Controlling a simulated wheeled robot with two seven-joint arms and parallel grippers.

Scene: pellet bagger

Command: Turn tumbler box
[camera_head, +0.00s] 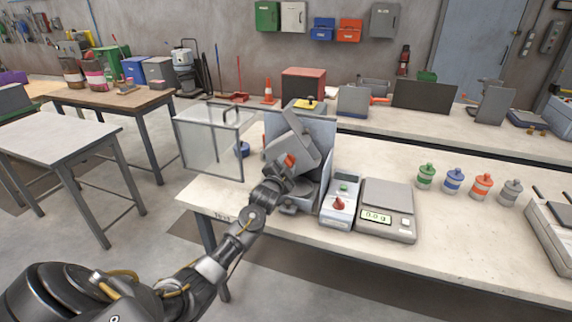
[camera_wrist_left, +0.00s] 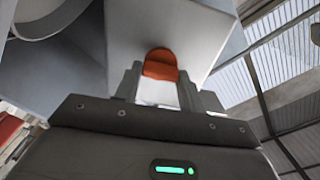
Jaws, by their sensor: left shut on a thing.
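The grey tumbler box (camera_head: 299,143) sits tilted in its machine at the left end of the workbench, and its grey wall fills the upper middle of the left wrist view (camera_wrist_left: 200,30). An orange handle (camera_head: 290,160) sticks out from its near side. My left gripper (camera_head: 283,170) is shut on this orange handle, which shows between the two fingers in the left wrist view (camera_wrist_left: 160,66). The gripper and wrist hide the lower part of the box and part of its mount. My right gripper is not in view.
A clear framed guard door (camera_head: 209,145) stands open left of the machine. A control box with a red knob (camera_head: 339,204) and a scale reading 0.0 g (camera_head: 386,210) stand close on the right. Several capped bottles (camera_head: 454,181) stand farther right. The bench front is clear.

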